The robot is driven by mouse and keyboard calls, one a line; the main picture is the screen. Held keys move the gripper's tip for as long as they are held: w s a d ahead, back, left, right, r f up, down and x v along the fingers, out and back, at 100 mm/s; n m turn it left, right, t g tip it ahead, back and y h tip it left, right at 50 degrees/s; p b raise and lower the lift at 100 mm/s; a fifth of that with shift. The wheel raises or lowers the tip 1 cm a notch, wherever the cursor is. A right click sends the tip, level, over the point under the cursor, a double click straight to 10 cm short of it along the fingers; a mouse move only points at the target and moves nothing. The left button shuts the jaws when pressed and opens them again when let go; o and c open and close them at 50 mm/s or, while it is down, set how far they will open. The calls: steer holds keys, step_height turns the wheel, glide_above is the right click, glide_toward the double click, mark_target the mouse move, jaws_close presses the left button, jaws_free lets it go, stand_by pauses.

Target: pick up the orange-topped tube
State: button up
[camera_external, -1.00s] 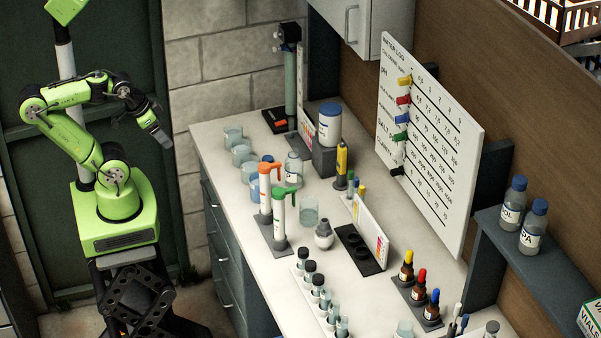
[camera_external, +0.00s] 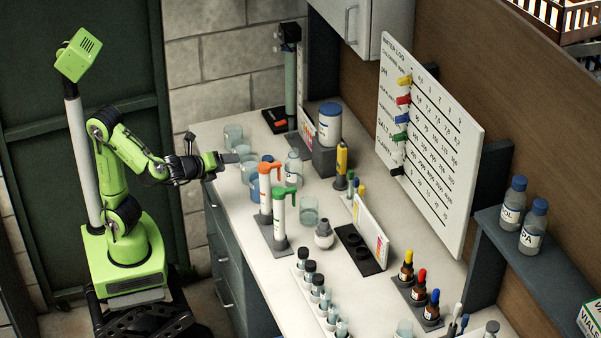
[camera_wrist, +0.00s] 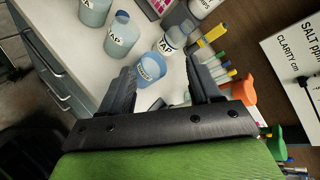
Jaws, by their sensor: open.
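The orange-topped tube (camera_external: 265,190) is white with an orange, trigger-shaped cap. It stands upright in a grey base on the counter, just left of a similar green-topped tube (camera_external: 281,217). In the wrist view its orange top (camera_wrist: 244,90) shows at the right, outside my right finger, with its body partly hidden. My gripper (camera_external: 230,158) is at the counter's left edge, left of and behind the tube, apart from it.
Several glass beakers (camera_external: 233,134) stand near my gripper at the counter's back left. A capped bottle (camera_external: 293,168) and a round-bottomed grey-necked vessel (camera_external: 324,235) stand near the tube. A rack of black-capped vials (camera_external: 318,288) lies in front. A chart board (camera_external: 440,150) stands at the right.

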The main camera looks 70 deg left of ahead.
mark_target(265, 176)
steer(key=w+d+f+m+t+h+b, duration=0.25)
steer(key=d+m+t+b, duration=0.2)
steer(key=d+m, duration=0.65)
steer(key=shift+m+t, duration=0.55)
steer(key=shift+m, duration=0.35)
steer(key=w, duration=0.2)
steer(key=w+a+r+p, duration=0.1)
steer(key=w, duration=0.4)
steer(key=shift+w+a+r+p, duration=0.1)
steer(key=shift+a+r+p, duration=0.2)
steer(key=shift+a+r, duration=0.1)
jaws_close()
